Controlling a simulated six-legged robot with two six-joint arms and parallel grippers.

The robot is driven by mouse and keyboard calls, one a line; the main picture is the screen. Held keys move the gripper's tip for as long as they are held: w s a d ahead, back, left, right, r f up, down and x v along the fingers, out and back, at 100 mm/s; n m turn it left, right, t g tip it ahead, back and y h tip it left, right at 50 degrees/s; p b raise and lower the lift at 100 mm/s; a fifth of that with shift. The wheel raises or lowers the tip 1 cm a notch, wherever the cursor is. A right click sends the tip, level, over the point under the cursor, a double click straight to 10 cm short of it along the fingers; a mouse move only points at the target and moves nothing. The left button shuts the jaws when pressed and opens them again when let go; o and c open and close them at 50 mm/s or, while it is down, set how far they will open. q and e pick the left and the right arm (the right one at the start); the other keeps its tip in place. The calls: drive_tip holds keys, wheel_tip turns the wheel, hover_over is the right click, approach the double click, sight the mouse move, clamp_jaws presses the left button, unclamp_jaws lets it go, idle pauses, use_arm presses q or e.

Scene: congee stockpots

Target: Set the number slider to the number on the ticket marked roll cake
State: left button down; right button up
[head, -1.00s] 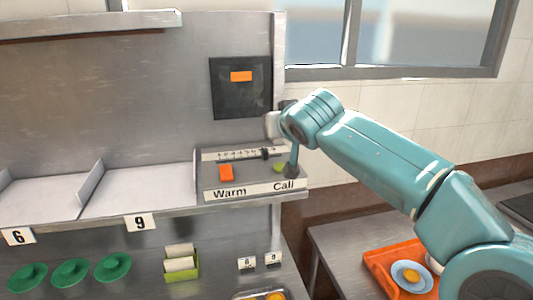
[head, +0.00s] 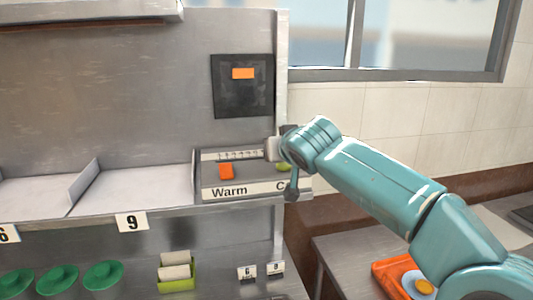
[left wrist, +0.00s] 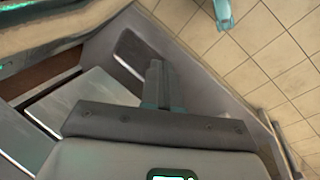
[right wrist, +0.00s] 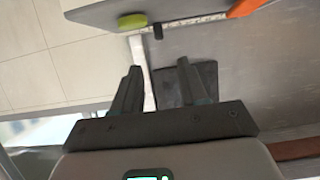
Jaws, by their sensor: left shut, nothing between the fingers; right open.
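The number slider's scale (head: 235,155) is a white strip of digits on the metal control box, above the "Warm" and "Call" labels. Its black knob (right wrist: 158,32) shows in the right wrist view; the gripper hides it in the head view. My right gripper (right wrist: 158,80) is open and empty, with the knob beyond its fingers and apart from them. It also shows in the head view at the right end of the scale (head: 280,148). My left gripper (left wrist: 154,85) is shut and empty, away from the slider. I cannot read any ticket as roll cake.
An orange button (head: 226,171) and a green button (head: 283,167) sit below the scale. A black panel (head: 242,85) with an orange patch is above.

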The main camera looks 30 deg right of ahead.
drive_tip(key=p+x, duration=0.2)
drive_tip(key=x, duration=0.2)
drive_tip(key=p+x, duration=0.2)
drive_tip(key=x, duration=0.2)
drive_tip(key=p+x, duration=0.3)
drive_tip(key=x, duration=0.1)
drive_tip(key=shift+w+r, duration=0.25)
drive_tip(key=shift+w, duration=0.05)
drive_tip(key=shift+w+d+f+p, duration=0.15)
drive_tip(key=shift+w+p, duration=0.1)
drive_tip(key=shift+p, duration=0.05)
drive_tip(key=shift+w+d+f, duration=0.15)
drive_tip(key=shift+w+f, duration=0.05)
drive_tip(key=shift+w, duration=0.05)
drive_tip(key=shift+w+f, duration=0.3)
drive_tip(key=shift+w, duration=0.1)
drive_tip(key=shift+s, duration=0.1)
drive_tip(key=shift+s+r, duration=0.1)
clamp_jaws()
